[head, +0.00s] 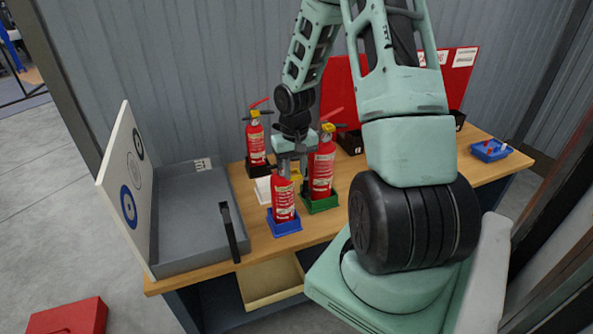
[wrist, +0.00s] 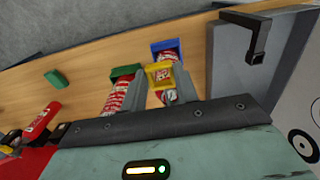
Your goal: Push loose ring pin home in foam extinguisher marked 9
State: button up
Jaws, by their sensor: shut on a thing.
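Three red extinguishers stand on the bench: one in a blue base (head: 284,227), one in a green base (head: 320,206) and one at the back left (head: 256,145) in a dark base. My gripper (head: 291,172) is over the blue-base extinguisher (head: 284,200) and hides its top. In the wrist view my fingers (wrist: 156,92) are shut on a small yellow piece with red marks (wrist: 160,76), in front of that extinguisher's red body. The green-base extinguisher (head: 321,168) stands close on the right, its red lever raised. I cannot read a 9 or make out the ring pin.
A grey tray (head: 190,205) with a white target board (head: 126,190) fills the left end. A black bracket (head: 234,232) stands at its edge. A white piece (head: 263,190) lies behind the blue base. A blue tray (head: 490,151) is far right. Bench wood right of the bases is partly clear.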

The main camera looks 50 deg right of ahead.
jog(key=shift+w+d+p, duration=0.2)
jog(key=shift+w+d, duration=0.35)
jog(key=shift+w, duration=0.3)
jog(key=shift+w+d+p, duration=0.25)
jog(key=shift+w+d, duration=0.25)
jog(key=shift+w, duration=0.4)
jog(key=shift+w+d+p, duration=0.2)
jog(key=shift+w+d, duration=0.35)
jog(key=shift+w, duration=0.3)
jog(key=shift+w+d, duration=0.1)
dwell(0.7)
jog(key=o, duration=1.2)
jog(key=shift+c, duration=0.2)
notch_tip(320, 180, up, 18)
jog(key=b, duration=0.3)
jog(key=shift+f+b, duration=0.25)
jog(key=shift+b, duration=0.1)
